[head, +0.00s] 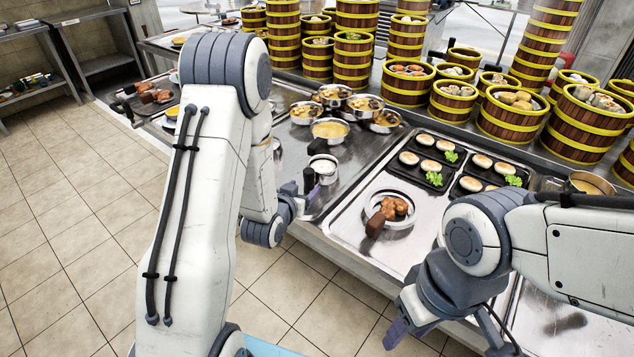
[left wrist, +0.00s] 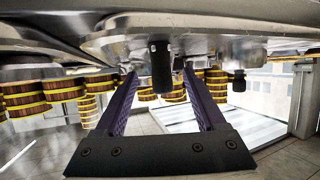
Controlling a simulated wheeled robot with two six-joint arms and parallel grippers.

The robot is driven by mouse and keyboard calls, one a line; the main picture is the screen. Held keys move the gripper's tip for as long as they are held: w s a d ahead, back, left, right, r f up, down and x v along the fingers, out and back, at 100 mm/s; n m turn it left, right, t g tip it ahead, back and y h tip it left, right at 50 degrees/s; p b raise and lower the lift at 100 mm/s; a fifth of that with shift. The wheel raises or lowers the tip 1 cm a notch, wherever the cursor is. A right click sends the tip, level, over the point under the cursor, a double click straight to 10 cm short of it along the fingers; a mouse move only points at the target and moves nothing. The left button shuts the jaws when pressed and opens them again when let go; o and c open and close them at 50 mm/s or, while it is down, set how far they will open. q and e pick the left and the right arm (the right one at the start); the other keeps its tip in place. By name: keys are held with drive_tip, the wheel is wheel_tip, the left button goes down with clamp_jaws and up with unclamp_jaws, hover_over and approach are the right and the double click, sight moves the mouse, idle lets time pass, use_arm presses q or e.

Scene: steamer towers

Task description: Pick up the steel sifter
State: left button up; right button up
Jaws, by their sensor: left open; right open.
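The steel sifter (head: 323,166) is a small round metal vessel with white contents and a black handle (head: 309,181). It stands on the steel counter near its front edge. My left gripper (head: 306,197) is open at the handle, with nothing gripped. In the left wrist view the black handle (left wrist: 161,65) shows between the tips of my left gripper (left wrist: 160,73); I cannot tell whether they touch it. My right gripper (head: 398,333) is low in front of the counter, away from the sifter, and open; its fingers are partly hidden.
Steel bowls (head: 330,129) stand behind the sifter. A pan of brown food (head: 399,220) with a dark handle is to its right. Black trays (head: 428,172) hold buns. Towers of bamboo steamers (head: 353,60) fill the back. The tiled floor (head: 60,220) at left is clear.

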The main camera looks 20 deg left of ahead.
sight(307, 183)
use_arm(q)
drive_tip(key=shift+w+f, duration=0.15)
drive_tip(key=shift+w, duration=0.45)
drive_tip(key=p+x, duration=0.1)
drive_tip(key=x, duration=0.3)
drive_tip(key=shift+w+f, duration=0.15)
clamp_jaws()
